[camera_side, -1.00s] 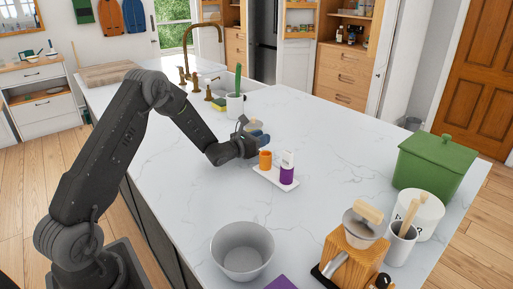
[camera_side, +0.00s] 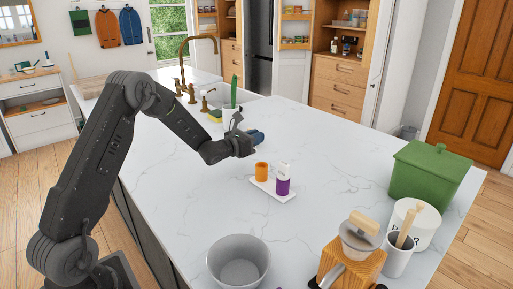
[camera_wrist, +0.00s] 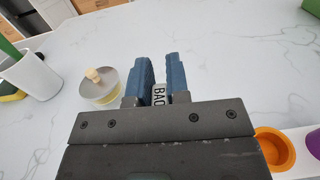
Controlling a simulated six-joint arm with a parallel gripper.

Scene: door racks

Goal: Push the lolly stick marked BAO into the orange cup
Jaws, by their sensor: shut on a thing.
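The lolly stick marked BAO (camera_wrist: 158,96) is a pale strip with dark letters. My gripper (camera_wrist: 160,68) is shut on it, with blue fingers on either side, and holds it above the counter. The orange cup (camera_side: 261,172) stands on a small white tray (camera_side: 264,187). It also shows at the lower right of the wrist view (camera_wrist: 275,150), where its open mouth looks empty. In the side view my gripper (camera_side: 257,137) is above and behind the cup, apart from it, and hides the stick.
A purple cup (camera_side: 283,187) with a white piece standing in it shares the tray. A lidded jar with a wooden knob (camera_wrist: 93,75) and a white pot (camera_wrist: 32,78) stand to the left in the wrist view. A grey bowl (camera_side: 238,262) is in front. The counter between is clear.

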